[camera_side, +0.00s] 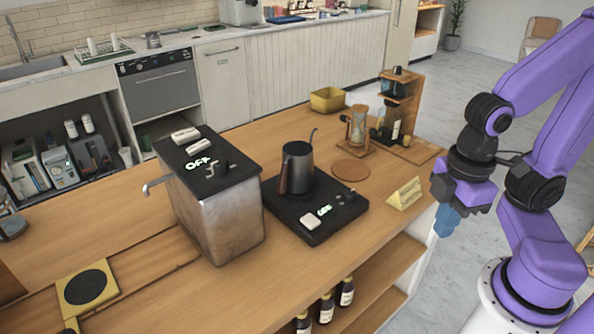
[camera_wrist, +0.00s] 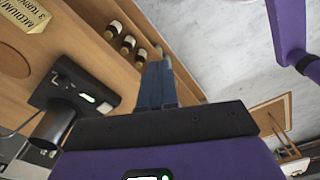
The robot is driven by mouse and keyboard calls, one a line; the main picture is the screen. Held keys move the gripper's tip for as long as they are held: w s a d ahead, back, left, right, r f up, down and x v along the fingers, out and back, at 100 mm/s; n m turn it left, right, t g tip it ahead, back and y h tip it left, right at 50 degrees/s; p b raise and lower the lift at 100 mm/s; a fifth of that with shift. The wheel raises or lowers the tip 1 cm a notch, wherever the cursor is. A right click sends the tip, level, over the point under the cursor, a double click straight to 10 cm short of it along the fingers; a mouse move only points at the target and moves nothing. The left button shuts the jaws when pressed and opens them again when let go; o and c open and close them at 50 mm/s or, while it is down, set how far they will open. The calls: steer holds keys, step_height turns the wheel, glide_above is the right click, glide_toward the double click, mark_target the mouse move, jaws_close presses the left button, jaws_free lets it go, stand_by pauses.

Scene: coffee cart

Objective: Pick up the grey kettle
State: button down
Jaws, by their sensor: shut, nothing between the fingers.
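The grey kettle (camera_side: 297,168) stands upright on a black heating base (camera_side: 317,213) on the wooden counter, its thin spout rising at the upper right. It also shows in the wrist view (camera_wrist: 55,124) at the lower left, on the dark base (camera_wrist: 72,88). My gripper (camera_side: 447,222) is to the right of the kettle, past the counter's end and clear of it. Its blue fingers (camera_wrist: 158,88) are together and empty.
A steel boiler box (camera_side: 218,220) stands left of the kettle. A yellow sign (camera_side: 405,194), a round cork mat (camera_side: 350,170) and an hourglass stand (camera_side: 357,128) are between or near the kettle and my arm. Bottles (camera_side: 346,291) sit on the shelf below.

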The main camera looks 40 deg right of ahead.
steer(key=shift+c, duration=0.7)
jaws_free()
steer(key=m+t+y, duration=0.6)
steer(key=t, duration=0.4)
glide_toward(303, 168)
steer(key=s+d+r, duration=0.1)
steer(key=s+d, duration=0.2)
steer(key=d, duration=0.3)
steer(key=x, duration=1.7)
steer(key=shift+w+a+r, duration=0.1)
steer(key=shift+a+r, duration=0.05)
steer(key=shift+a, duration=0.15)
